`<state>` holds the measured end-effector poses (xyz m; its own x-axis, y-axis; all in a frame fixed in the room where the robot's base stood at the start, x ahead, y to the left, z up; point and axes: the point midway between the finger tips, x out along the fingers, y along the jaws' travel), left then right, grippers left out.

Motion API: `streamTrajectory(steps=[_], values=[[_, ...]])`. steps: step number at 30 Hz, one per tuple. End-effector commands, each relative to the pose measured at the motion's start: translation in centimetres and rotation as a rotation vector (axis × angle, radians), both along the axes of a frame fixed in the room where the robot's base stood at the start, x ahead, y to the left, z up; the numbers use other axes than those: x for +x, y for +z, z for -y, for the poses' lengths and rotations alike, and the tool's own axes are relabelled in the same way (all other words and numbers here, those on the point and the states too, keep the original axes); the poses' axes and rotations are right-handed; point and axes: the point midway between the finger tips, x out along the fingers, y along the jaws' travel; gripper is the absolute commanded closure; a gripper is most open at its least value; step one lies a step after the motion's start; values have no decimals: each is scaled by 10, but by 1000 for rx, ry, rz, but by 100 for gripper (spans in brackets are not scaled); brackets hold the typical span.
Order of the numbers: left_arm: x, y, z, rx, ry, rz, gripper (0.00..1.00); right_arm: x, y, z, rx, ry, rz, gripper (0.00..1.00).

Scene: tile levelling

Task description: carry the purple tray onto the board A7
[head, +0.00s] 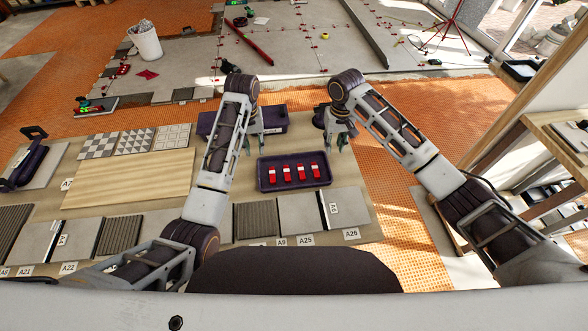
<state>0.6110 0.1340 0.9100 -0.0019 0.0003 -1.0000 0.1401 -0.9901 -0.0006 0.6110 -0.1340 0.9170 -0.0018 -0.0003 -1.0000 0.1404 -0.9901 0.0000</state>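The purple tray (265,179) lies flat on the table in the centre, with several red and white pieces in it. A pale wooden board (130,178) lies to its left; a partly cut-off label (67,184) at its left edge seems to read A7. My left gripper (258,146) is above and behind the tray's far left corner, apart from its rim; its fingers are small and partly hidden by my arm. My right gripper (336,147) points down beyond the tray's far right corner, with its fingertips apart and nothing between them.
A deeper purple bin (276,118) stands behind the tray, partly behind my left arm. Tile samples (135,141) lie beyond the wooden board. Grey boards (298,212) line the near edge. A wooden shelf (555,135) stands at right. A white bucket (146,42) is on the floor.

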Motion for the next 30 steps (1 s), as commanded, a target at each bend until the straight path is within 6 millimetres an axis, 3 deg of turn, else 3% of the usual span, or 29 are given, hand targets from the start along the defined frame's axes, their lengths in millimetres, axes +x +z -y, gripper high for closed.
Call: streamTrajectory(steps=[17,30], values=[[0,-8,0,0,0,-1,71,0,-9,0,0,-1,-1,71],[-1,-55,0,1,0,-2,71,0,-55,0,0,-1,-2,71]])
